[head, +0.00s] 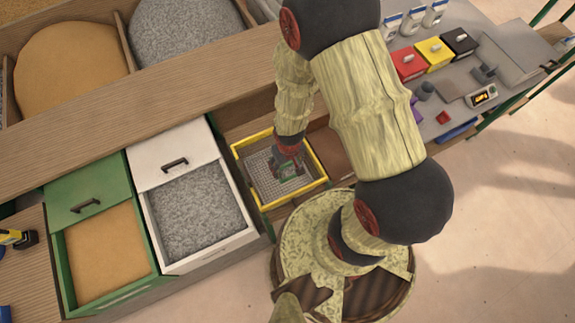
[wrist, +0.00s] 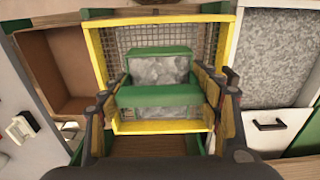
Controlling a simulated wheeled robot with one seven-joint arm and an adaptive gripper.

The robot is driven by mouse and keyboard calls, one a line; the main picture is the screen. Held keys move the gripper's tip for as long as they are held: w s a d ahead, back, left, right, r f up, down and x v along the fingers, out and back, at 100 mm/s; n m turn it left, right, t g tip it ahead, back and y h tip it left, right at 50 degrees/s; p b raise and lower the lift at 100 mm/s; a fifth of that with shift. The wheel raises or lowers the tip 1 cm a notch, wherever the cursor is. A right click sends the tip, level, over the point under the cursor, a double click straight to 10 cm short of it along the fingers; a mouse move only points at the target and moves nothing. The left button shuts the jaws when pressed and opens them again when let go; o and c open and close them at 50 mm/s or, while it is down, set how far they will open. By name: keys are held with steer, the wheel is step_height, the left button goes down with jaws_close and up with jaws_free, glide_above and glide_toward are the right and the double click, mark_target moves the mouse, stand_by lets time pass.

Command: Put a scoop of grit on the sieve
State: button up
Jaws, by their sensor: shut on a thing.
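My gripper (head: 287,168) is over the yellow-framed sieve (head: 241,170), reaching down inside its outline. In the wrist view my gripper (wrist: 172,92) is shut on a green scoop (wrist: 158,97), with a finger at each side of it. The scoop is about level and holds grey grit (wrist: 158,72). The sieve's yellow rim (wrist: 165,127) and wire mesh show around the scoop in the wrist view. The mesh I can see looks bare; the part under the scoop is hidden. I cannot tell whether the scoop touches the mesh.
A white bin of grey grit (head: 195,212) stands left of the sieve, and a green bin of sand (head: 103,252) is further left. A brown empty compartment (head: 328,150) is right of the sieve. Coloured boxes (head: 433,52) and small items fill the right worktop.

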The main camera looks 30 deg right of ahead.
steer(key=shift+w+f+b, duration=0.4)
steer(key=shift+f, duration=0.25)
steer(key=shift+w+f+b, duration=0.35)
steer(key=shift+f+b, duration=0.05)
steer(key=shift+f, duration=0.25)
steer(key=shift+w+r+g+p, duration=0.3)
steer(key=shift+w+g+p, duration=0.1)
steer(key=shift+g+p, duration=0.2)
steer(key=shift+w+r+g+p, duration=0.15)
steer(key=shift+w+g+p, duration=0.2)
steer(key=shift+w+g, duration=0.45)
steer(key=shift+w+r+g+p, duration=0.1)
steer(key=shift+w+g+p, duration=0.25)
steer(key=shift+w+g, duration=0.4)
steer(key=shift+w+g+b, duration=1.2)
steer(key=shift+g, duration=0.6)
steer(key=shift+w+g+b, duration=1.15)
steer(key=shift+g+b, duration=0.05)
steer(key=shift+g, duration=0.55)
steer(key=shift+r, duration=0.1)
steer(key=shift+r, duration=0.1)
